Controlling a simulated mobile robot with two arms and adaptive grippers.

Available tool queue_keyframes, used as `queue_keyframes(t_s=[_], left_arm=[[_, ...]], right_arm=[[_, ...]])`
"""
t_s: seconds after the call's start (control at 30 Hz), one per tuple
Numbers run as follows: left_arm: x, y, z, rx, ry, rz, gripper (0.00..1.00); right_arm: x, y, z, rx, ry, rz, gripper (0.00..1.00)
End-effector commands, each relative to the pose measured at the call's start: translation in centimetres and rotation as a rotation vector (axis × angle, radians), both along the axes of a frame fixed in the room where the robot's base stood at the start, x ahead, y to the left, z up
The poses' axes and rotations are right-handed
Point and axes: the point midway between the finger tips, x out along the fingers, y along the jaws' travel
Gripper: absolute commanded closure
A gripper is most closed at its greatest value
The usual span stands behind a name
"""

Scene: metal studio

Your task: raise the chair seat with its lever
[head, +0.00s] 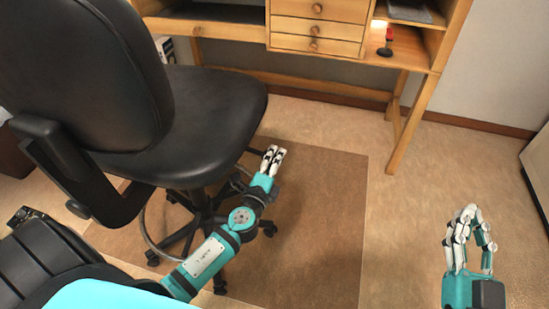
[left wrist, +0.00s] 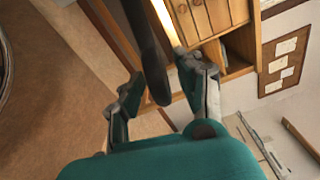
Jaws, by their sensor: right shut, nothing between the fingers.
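The black office chair (head: 190,125) stands at the left, its seat side facing my left arm. A thin black lever (head: 253,151) sticks out from under the seat's right side. In the left wrist view a dark bar with a rounded end, which looks like the lever (left wrist: 150,55), comes down between the fingers. My left gripper (head: 273,160) is at the lever's outer end, beside the seat. Its fingers (left wrist: 166,95) are apart, one on each side of the bar, with no clear contact. My right gripper (head: 467,215) is shut and empty at the lower right, away from the chair.
A wooden desk (head: 345,55) with drawers stands behind the chair, with a small red-and-black object (head: 387,42) on its shelf. A brown mat (head: 320,215) lies under the chair. The floor between the mat and my right gripper is clear.

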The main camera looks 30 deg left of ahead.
Motion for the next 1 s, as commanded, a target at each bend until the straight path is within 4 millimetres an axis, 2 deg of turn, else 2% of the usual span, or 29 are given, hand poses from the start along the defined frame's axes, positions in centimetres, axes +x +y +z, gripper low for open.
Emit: queue_keyframes(t_s=[0.3,0.6,1.0], left_arm=[[0.27,0.03,0.0,0.0,0.0,-0.001,0.64],[0.24,0.03,-0.01,0.0,0.0,-0.001,1.0],[0.22,0.02,0.08,-0.002,0.0,0.0,1.0]], right_arm=[[0.01,-0.03,-0.03,0.0,0.002,-0.001,1.0],[0.01,-0.04,-0.02,-0.001,0.001,-0.001,1.0],[0.01,-0.03,0.04,0.0,0.002,-0.001,1.0]])
